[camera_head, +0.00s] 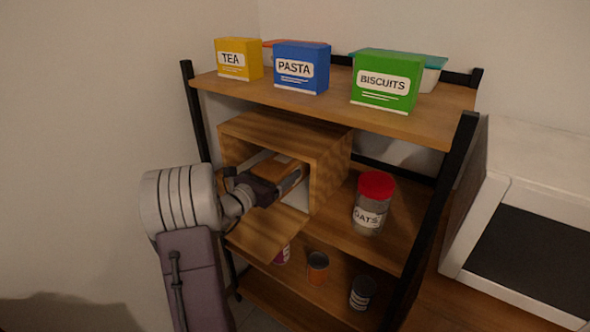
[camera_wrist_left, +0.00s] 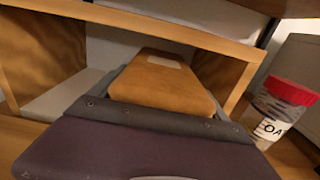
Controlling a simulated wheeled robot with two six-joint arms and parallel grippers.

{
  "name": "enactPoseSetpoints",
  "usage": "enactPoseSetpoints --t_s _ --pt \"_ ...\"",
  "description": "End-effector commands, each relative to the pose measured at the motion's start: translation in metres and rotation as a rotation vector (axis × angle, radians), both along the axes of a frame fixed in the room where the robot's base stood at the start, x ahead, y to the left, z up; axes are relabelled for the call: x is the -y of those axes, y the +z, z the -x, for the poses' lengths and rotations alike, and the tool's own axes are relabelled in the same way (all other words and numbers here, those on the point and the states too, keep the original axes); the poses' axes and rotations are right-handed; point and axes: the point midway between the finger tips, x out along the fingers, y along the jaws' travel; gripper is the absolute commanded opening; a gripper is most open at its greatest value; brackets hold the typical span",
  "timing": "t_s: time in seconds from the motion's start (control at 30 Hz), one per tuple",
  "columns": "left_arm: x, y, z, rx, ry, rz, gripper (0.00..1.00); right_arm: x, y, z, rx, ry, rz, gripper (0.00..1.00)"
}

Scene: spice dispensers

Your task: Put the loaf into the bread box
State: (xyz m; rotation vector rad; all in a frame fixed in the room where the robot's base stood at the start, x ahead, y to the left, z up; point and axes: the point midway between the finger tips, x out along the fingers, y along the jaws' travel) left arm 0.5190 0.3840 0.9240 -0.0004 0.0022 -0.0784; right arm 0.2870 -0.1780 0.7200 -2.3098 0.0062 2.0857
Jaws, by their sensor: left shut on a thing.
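The bread box (camera_head: 285,133) is a wooden box on the middle shelf, its front flap (camera_head: 262,232) lowered and open. My left gripper (camera_head: 290,182) reaches through the open front and is shut on the loaf (camera_head: 272,172), a brown block with a pale label. In the left wrist view the loaf (camera_wrist_left: 165,82) lies ahead of the gripper, between the box's side walls. Whether the loaf touches the box floor is not clear. The gripper partly hides the loaf in the head view. My right gripper is not in view.
An oats jar (camera_head: 372,205) with a red lid stands right of the box. Tea (camera_head: 239,60), pasta (camera_head: 301,68) and biscuits (camera_head: 386,82) boxes stand on the top shelf. Cans, including an orange one (camera_head: 318,268), stand on the shelf below. Black posts (camera_head: 436,215) frame the shelves.

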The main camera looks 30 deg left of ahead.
Motion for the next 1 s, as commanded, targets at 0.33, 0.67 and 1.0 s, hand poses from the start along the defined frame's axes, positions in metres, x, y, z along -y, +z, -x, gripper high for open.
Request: enactPoseSetpoints --t_s 0.33,0.67,1.0 --pt "0.007 0.001 -0.090 0.002 -0.002 -0.002 0.27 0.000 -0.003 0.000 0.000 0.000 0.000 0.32" --pt "0.007 -0.016 -0.097 -0.001 0.000 0.003 0.27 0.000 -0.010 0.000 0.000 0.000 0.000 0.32" --pt "0.007 -0.035 -0.096 0.001 -0.001 -0.001 0.27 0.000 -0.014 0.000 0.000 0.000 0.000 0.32"
